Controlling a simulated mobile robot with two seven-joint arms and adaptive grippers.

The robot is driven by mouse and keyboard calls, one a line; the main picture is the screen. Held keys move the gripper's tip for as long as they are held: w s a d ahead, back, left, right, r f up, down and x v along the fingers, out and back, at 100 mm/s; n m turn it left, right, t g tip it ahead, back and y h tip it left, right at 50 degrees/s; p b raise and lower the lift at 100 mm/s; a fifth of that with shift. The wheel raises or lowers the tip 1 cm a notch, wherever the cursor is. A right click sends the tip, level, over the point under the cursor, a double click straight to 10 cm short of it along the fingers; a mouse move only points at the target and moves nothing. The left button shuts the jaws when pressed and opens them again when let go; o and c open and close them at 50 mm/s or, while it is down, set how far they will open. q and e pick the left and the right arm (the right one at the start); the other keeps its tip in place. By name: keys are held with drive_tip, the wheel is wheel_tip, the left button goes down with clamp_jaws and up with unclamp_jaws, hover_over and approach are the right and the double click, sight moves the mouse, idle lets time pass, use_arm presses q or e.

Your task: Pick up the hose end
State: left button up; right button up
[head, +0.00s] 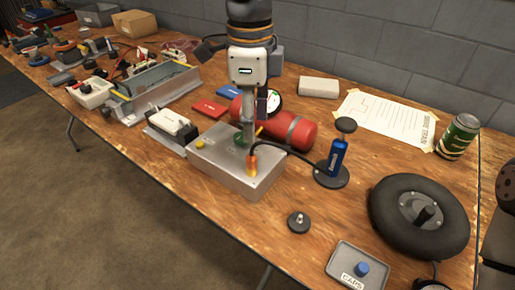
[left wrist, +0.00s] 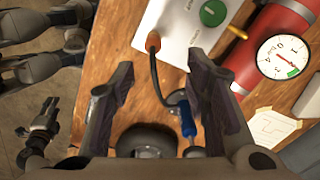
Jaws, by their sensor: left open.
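An orange hose end (head: 252,165) stands upright at the right end of a grey metal box (head: 222,163). It also shows in the left wrist view (left wrist: 153,42). A black hose (head: 290,149) runs from it to a blue hand pump (head: 337,157) on a round dark base. My left gripper (head: 256,122) points down above the box, behind the hose end in the head view. In the left wrist view the open fingers (left wrist: 165,80) are apart, with the hose showing between them and the hose end beyond their tips. I cannot make out my right gripper.
A red cylinder (head: 302,134) with a gauge (left wrist: 284,56) lies behind the box. A green knob (left wrist: 212,13) and a yellow lever (head: 259,131) are near the gripper. A black wheel (head: 418,215), a caps tray (head: 357,266) and a can (head: 457,137) stand right. Bare wood lies before the box.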

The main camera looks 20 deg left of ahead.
sight(250, 155)
use_arm(q)
drive_tip(key=f, duration=0.6)
drive_tip(key=s+f, duration=0.1)
drive_tip(key=f, duration=0.2)
drive_tip(key=shift+a+f, duration=0.1)
drive_tip(key=shift+f, duration=0.1)
drive_tip(key=shift+w+f, duration=0.1)
drive_tip(key=shift+f, duration=0.3)
clamp_jaws()
